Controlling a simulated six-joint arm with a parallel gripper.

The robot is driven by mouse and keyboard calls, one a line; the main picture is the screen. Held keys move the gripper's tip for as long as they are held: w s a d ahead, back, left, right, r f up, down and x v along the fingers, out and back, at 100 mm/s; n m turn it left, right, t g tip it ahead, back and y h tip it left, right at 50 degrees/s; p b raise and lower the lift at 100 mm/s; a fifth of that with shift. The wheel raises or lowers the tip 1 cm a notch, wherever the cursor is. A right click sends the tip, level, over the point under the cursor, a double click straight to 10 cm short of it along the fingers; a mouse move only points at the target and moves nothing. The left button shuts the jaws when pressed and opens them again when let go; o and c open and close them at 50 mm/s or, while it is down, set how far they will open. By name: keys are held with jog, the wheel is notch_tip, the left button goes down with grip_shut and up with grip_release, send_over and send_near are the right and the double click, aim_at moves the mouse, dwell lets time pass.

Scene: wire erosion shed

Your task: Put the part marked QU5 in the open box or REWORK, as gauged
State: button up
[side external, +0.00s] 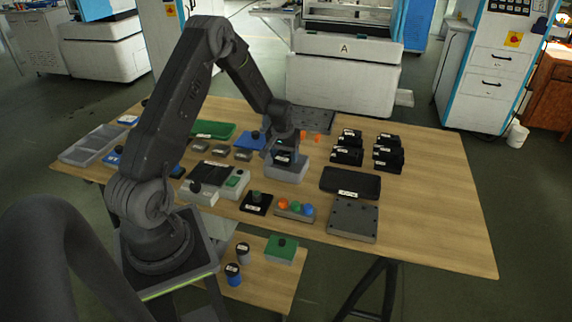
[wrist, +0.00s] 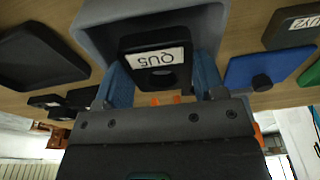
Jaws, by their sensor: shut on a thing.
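The part marked QU5 (wrist: 153,42) is a dark block with a white label and a round dark hole, its label upside down in the wrist view. My gripper (wrist: 161,72) is shut on it, one blue finger at each side. In the side view my gripper (side external: 283,153) points down at a grey block-like fixture (side external: 287,173), with the dark part at its top. The grey fixture (wrist: 92,16) also shows around and behind the part in the wrist view. I cannot tell whether the part touches it. REWORK and the open box cannot be identified by readable labels.
Several black labelled blocks (side external: 347,155) stand to the right. A black labelled tray (side external: 350,183) and a grey plate with holes (side external: 353,218) lie in front of them. A bar with coloured knobs (side external: 294,210) is near the front edge. The table's right end is clear.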

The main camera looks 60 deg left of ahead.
aim_at(286, 158)
jog(key=shift+w+d+f, duration=0.1)
jog(key=shift+w+f, duration=0.15)
jog(key=shift+w, duration=0.05)
jog(key=shift+f, duration=1.85)
jog(key=shift+f, duration=0.15)
jog(key=o, duration=1.2)
jog(key=shift+o, duration=0.2)
